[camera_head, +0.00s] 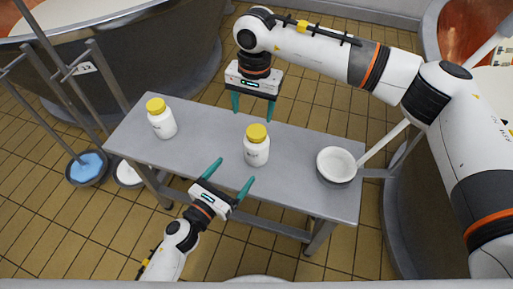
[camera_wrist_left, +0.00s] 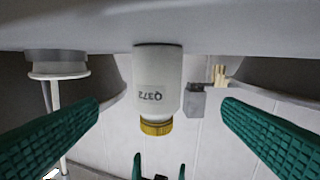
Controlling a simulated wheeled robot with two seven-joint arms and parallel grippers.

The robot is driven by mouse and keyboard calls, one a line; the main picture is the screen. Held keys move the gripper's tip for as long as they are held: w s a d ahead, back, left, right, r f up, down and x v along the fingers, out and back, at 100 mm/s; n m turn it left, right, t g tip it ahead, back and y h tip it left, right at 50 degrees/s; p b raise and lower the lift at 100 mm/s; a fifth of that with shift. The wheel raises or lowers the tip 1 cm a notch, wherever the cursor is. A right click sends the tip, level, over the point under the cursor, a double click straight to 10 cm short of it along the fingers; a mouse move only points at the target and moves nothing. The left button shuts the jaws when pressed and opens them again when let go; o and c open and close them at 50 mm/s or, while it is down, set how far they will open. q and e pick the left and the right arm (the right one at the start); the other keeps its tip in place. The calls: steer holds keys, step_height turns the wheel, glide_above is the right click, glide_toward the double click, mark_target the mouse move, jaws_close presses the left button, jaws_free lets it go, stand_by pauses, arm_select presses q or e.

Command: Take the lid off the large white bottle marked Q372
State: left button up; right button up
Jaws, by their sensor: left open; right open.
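The white bottle marked Q372 (camera_wrist_left: 157,82) shows upside down in the left wrist view, with its yellow lid (camera_wrist_left: 156,127) on. It appears to be the middle bottle (camera_head: 256,154) in the head view, standing upright on the grey table with its yellow lid (camera_head: 257,133) on. My left gripper (camera_head: 231,176) is open and empty, in front of this bottle, its fingers pointing towards it and apart from it. My right gripper (camera_head: 253,109) is open and empty, fingers pointing down, behind the bottle in the picture and apart from the lid.
Another white bottle (camera_head: 163,124) with a yellow lid stands at the table's left; its label is unreadable. A white bowl-like vessel (camera_head: 336,164) with a handle sits at the right of the grey table (camera_head: 205,143). Large vats (camera_head: 150,50) stand around. Buckets (camera_head: 86,168) stand on the tiled floor.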

mark_target(258, 145)
arm_select(q)
steer(key=shift+w+d, duration=0.1)
steer(key=shift+d, duration=0.15)
arm_select(e)
steer(key=shift+w+d+r+h, duration=0.15)
steer(key=shift+w+d+h, duration=0.15)
steer(key=shift+d, duration=0.15)
arm_select(q)
steer(key=shift+w+d, duration=0.2)
steer(key=shift+w, duration=0.1)
arm_select(e)
steer(key=shift+d, duration=0.1)
arm_select(q)
steer(key=x, duration=1.1)
steer(key=shift+s, duration=0.1)
